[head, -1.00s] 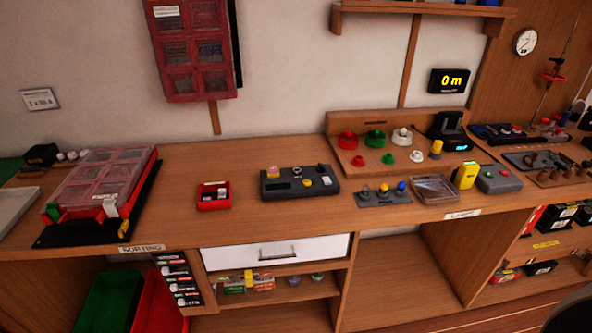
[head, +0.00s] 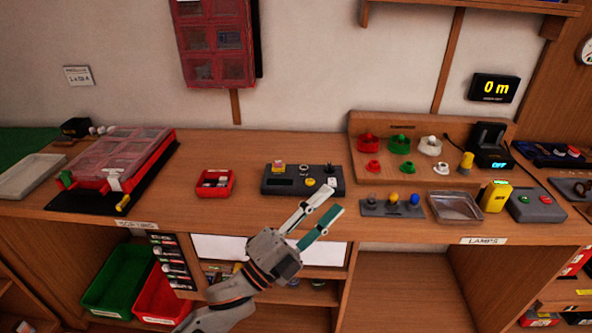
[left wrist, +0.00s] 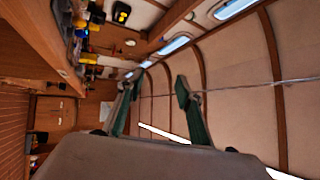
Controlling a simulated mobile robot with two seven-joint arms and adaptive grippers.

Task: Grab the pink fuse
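I cannot make out a pink fuse for certain. A small red tray (head: 214,194) on the bench holds several small pale and dark pieces (head: 215,181), too small to tell apart. A small pinkish and yellow piece (head: 278,167) sits on the dark grey device (head: 290,185) to the tray's right. My left gripper (head: 337,198) is open and empty, in front of the device's right end and over the bench's front edge. Its two spread fingers also show in the left wrist view (left wrist: 158,80), with nothing between them. My right gripper is in neither view.
A red-framed case (head: 120,160) lies on the left of the bench. A lamp rack (head: 385,125), a clear tray (head: 455,207) and a yellow meter (head: 495,197) stand to the right. Green (head: 118,285) and red bins sit below. Bench around the small red tray is clear.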

